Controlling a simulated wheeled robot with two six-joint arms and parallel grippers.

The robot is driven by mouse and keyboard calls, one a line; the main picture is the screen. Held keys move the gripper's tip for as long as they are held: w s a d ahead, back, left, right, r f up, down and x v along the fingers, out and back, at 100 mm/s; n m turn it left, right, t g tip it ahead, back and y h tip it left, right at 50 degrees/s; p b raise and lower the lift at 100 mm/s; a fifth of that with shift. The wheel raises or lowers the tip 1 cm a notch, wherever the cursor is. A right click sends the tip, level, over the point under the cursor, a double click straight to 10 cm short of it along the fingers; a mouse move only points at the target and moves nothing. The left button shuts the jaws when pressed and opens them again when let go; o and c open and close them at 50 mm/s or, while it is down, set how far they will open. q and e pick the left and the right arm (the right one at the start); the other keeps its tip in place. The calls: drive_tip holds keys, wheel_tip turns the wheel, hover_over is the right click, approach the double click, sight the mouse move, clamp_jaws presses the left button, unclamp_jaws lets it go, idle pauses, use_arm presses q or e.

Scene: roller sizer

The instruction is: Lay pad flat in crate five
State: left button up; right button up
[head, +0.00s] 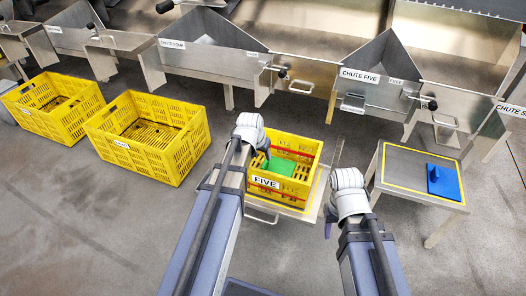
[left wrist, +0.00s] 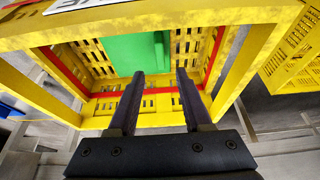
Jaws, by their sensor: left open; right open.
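Crate five (head: 264,183) is a yellow slotted crate with a red band inside and a FIVE label. A green pad (head: 282,167) is inside it. I cannot tell if the pad lies fully flat. My left gripper (head: 266,162) is open at the crate, its tips partly hidden by my arm. In the left wrist view the open fingers (left wrist: 159,76) point into the crate, with the green pad (left wrist: 133,50) just beyond their tips and nothing held between them. My right gripper (head: 328,226) is open, right of the crate, its fingers hardly visible.
A blue pad with a raised handle (head: 443,182) lies on a yellow-edged metal table (head: 400,177) at the right. Two yellow crates (head: 150,135) (head: 55,105) stand on the left. Metal chutes (head: 370,85) line the back. The floor at front left is clear.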

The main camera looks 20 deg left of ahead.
use_arm(q)
drive_tip(key=p+v, duration=0.1)
drive_tip(key=v, duration=0.2)
drive_tip(key=shift+p, duration=0.35)
use_arm(e)
wheel_tip(320, 180, up, 3)
drive_tip(key=shift+f, duration=0.1)
use_arm(q)
drive_tip(key=shift+c, duration=0.3)
idle(0.4)
